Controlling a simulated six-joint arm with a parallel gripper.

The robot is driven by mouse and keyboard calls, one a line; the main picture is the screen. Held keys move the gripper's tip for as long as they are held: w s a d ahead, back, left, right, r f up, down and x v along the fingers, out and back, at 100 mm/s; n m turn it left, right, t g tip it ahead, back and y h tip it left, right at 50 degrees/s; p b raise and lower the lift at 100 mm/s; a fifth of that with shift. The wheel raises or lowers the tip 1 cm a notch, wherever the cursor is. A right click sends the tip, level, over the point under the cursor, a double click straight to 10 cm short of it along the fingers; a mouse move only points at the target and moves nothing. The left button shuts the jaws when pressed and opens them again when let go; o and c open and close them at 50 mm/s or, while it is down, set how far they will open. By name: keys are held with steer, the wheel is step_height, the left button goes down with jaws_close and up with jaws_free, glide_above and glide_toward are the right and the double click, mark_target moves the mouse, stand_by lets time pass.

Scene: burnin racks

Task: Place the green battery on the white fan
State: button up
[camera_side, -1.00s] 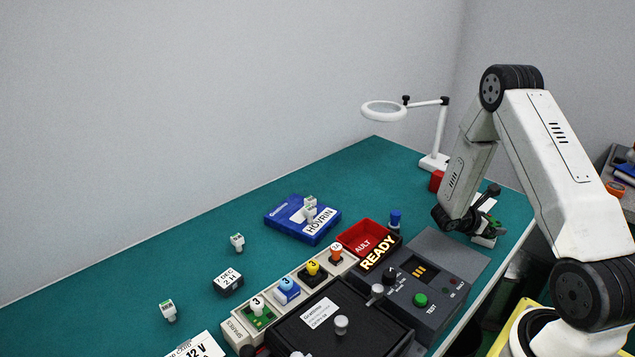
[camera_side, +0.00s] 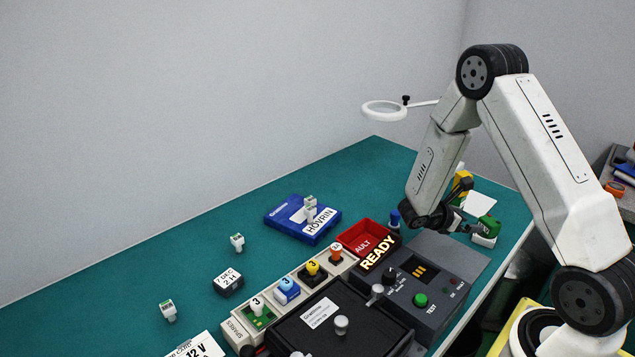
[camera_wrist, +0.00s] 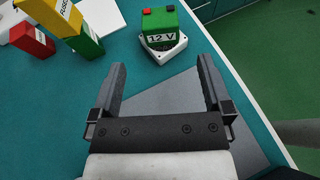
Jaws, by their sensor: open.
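The green battery (camera_side: 487,226), labelled 12 V with a red and a black terminal on top, sits on the white fan (camera_side: 483,241) near the right edge of the table. The wrist view shows the battery (camera_wrist: 158,27) upright on the fan (camera_wrist: 172,53), whose white rim shows below and to the right of it. The battery hides most of the fan. My gripper (camera_wrist: 162,66) is open and empty, with the battery beyond its fingertips and apart from them. In the side view my gripper (camera_side: 465,208) is just left of the battery.
A yellow fuse block (camera_wrist: 52,16), a red block (camera_wrist: 32,40) and a green block (camera_wrist: 88,46) stand left of the battery. A grey tester (camera_side: 432,285), a red bin (camera_side: 365,238) and a blue-capped part (camera_side: 395,218) are near my gripper. A magnifier lamp (camera_side: 384,108) stands behind.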

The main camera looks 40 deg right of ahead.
stand_by(0.5)
steer(key=a+m+y, duration=0.2)
steer(key=a, duration=0.3)
steer(key=a+r+m+t+y, duration=0.1)
steer(key=a+m+y, duration=0.1)
steer(key=a, duration=0.3)
steer(key=s+a+r+m+t+y, duration=0.1)
steer(key=a+m+y, duration=0.2)
steer(key=a, duration=0.2)
steer(key=shift+a+r+y, duration=0.15)
steer(key=shift+y, duration=0.25)
steer(key=a+r+m+t+y, duration=0.1)
steer(key=a+m, duration=0.1)
steer(key=a, duration=0.1)
steer(key=w+a+r+m+t+y, duration=0.1)
steer(key=a+t+y, duration=0.1)
steer(key=a, duration=0.2)
steer(key=a+r+m+t+y, duration=0.1)
steer(key=a+r+m+t, duration=0.1)
steer(key=a, duration=0.2)
steer(key=shift+w+a+m, duration=0.1)
steer(key=shift+w+m, duration=0.2)
steer(key=shift+w+a+r+m+t+y, duration=0.15)
steer(key=shift+a+r+m+t+y, duration=0.25)
steer(key=shift+a+t, duration=0.15)
